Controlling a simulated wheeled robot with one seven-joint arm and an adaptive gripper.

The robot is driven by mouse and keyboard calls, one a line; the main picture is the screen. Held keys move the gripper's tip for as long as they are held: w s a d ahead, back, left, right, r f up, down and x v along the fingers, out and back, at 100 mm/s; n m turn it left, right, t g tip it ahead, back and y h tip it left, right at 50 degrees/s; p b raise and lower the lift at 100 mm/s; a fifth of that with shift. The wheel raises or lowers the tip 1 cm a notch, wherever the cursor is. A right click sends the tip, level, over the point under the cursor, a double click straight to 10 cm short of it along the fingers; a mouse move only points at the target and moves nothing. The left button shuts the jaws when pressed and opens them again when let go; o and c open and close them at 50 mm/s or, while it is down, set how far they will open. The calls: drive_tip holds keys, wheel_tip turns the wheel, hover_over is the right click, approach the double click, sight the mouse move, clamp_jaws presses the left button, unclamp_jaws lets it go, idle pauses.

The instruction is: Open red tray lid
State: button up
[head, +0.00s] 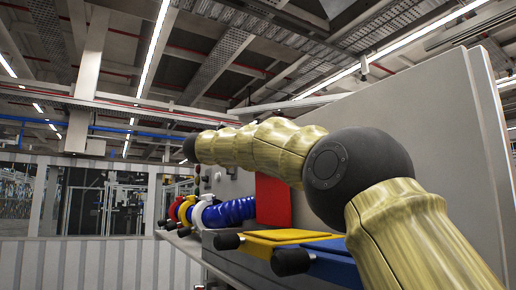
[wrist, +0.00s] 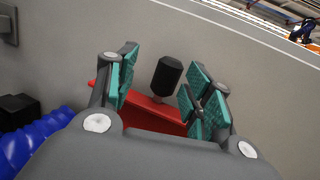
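The red tray lid (head: 272,201) shows in the head view as an upright red panel behind my arm, its top edge hidden by the arm. In the wrist view the red lid (wrist: 150,114) lies below and between my fingers. Its black knob handle (wrist: 167,76) stands between the fingers, with a gap visible on both sides. My gripper (wrist: 168,88) is open, with teal pads left and right of the knob. In the head view the gripper is hidden; I cannot see its fingertips there.
A yellow lid (head: 268,241) and a blue lid (head: 334,262) with black knobs lie nearer, to the right of the red one. Blue ribbed hose (head: 230,212) runs to the left of the red lid. A large grey panel (head: 415,125) stands behind.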

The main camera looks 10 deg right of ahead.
drive_tip(key=shift+d, duration=0.1)
drive_tip(key=v, duration=1.2)
idle(0.4)
